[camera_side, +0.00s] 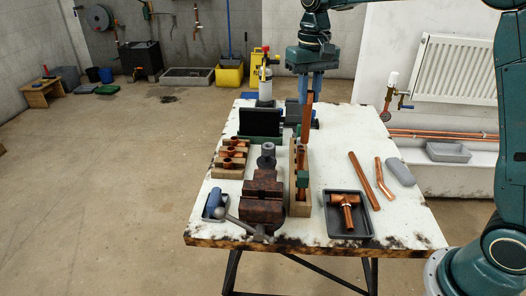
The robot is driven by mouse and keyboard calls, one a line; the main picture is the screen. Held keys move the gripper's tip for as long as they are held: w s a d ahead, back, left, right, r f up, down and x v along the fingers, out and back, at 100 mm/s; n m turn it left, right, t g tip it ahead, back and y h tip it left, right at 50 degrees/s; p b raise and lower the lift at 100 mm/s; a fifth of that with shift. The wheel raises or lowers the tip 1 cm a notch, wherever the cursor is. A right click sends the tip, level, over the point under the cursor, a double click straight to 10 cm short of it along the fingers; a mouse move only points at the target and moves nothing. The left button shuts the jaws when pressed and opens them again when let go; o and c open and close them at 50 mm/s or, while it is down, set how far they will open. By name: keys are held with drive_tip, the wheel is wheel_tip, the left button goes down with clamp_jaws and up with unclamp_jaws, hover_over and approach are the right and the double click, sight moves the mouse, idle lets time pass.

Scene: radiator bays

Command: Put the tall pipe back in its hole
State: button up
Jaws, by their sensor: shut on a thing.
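My gripper (306,96) hangs over the back part of the workbench, pointing down. It is shut on the tall pipe (307,122), a copper tube that hangs below the fingers, near upright with a slight tilt. The pipe's lower end is close to the far part of a long narrow wooden rack (292,196). I cannot tell whether that end is above the rack, behind it or in a hole. Shorter copper pieces (301,160) and a green part (302,179) show in the rack. The rack's holes are too small to make out.
A vise (263,200) stands close left of the rack, with a grey cylinder (267,149) behind it. A wooden block with copper fittings (232,152) lies further left. Right are a dark tray (349,226), loose copper pipes (363,180) and a grey block (401,172).

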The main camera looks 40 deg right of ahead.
hover_over(305, 142)
drive_tip(key=f, duration=0.8)
drive_tip(key=shift+w+d+f, duration=0.15)
drive_tip(key=shift+w+d, duration=0.25)
drive_tip(key=shift+f, duration=0.1)
drive_tip(key=shift+f, duration=2.75)
drive_tip(key=shift+f, duration=0.55)
drive_tip(key=shift+f, duration=1.45)
